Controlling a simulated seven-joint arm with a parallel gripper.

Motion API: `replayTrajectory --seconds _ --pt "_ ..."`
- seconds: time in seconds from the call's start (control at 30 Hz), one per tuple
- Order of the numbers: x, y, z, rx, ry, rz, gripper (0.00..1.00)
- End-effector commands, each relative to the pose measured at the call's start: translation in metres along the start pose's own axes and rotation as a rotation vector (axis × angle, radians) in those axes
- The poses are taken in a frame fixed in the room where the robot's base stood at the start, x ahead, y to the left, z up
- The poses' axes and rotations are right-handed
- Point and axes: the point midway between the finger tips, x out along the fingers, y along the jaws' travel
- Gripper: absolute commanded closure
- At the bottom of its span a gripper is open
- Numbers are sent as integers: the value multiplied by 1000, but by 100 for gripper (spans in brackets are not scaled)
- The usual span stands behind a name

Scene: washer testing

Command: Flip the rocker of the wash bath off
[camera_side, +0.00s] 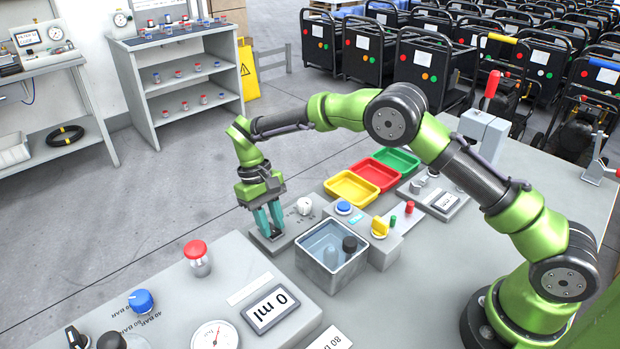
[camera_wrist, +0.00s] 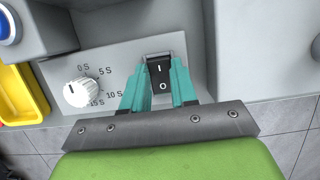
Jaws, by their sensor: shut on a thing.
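The rocker (camera_wrist: 160,73) is a small black switch marked I at the top and O at the bottom in the wrist view. It sits in a grey panel (camera_wrist: 115,62). Which end is pressed down I cannot tell. My gripper (camera_wrist: 160,64) has its teal fingers shut on the rocker, one on each side. In the side view my gripper (camera_side: 272,234) points down at the panel, and its fingers mostly hide the rocker. The wash bath (camera_side: 325,276) is a grey open box beside the panel, with clear liquid and a dark-capped item in it.
A white timer dial (camera_wrist: 82,92) marked in seconds is left of the rocker in the wrist view. A blue button (camera_side: 343,207), a yellow knob (camera_side: 380,226) and yellow, red and green trays (camera_side: 352,188) stand nearby. A red-topped button (camera_side: 196,252) stands at the left.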

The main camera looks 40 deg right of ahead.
Motion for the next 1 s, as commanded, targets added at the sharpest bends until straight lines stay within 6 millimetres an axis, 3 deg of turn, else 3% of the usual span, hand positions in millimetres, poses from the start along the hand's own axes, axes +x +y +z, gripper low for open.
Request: replayTrajectory --seconds 0.37,0.4,0.57,0.87,1.0 --pt "-1 0 -1 -1 -12 -1 100" --pt "-1 0 -1 -1 -12 -1 69" --pt "-1 0 -1 0 -12 -1 47" --pt "-2 0 -1 0 -13 -1 47" --pt "-16 0 -2 0 -11 -1 47"
